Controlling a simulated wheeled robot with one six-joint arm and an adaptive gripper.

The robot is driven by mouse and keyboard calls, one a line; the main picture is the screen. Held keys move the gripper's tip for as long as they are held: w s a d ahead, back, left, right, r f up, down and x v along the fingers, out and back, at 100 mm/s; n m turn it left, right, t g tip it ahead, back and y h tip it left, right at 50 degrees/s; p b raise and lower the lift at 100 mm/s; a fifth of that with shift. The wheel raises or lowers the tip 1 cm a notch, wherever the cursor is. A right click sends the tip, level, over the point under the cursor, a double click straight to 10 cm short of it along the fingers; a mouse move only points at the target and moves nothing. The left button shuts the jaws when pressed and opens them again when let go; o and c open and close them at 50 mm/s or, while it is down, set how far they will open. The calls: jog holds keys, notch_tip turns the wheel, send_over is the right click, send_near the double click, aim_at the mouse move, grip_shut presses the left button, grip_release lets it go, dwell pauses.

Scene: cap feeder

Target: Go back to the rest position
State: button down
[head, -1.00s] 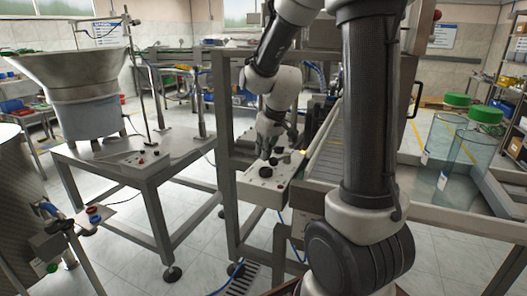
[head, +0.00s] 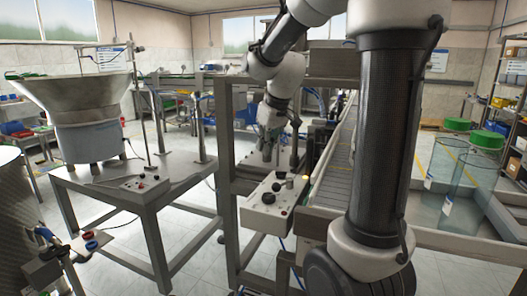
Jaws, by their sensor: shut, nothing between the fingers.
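My gripper (head: 267,155) hangs pointing down in the middle of the head view, at the end of my arm. Its fingers are small and dark here and hold nothing. It is above and behind the grey control box (head: 258,218), apart from its top panel. The box carries black knobs (head: 268,198) and a small light-coloured button or lamp. My own arm links cover much of the right-centre of the view.
A conveyor (head: 335,175) runs behind the box, beside a metal frame (head: 228,150). A bowl feeder (head: 85,135) stands on a table at left, with a small control panel (head: 140,184). Tiled floor is open between.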

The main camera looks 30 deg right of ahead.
dwell(0.4)
jog(key=s+a+m, duration=0.2)
jog(key=s, duration=2.1)
jog(key=shift+s+r+h, duration=0.25)
jog(key=shift+s+h, duration=0.05)
jog(key=shift+s, duration=0.05)
jog(key=shift+a, duration=0.1)
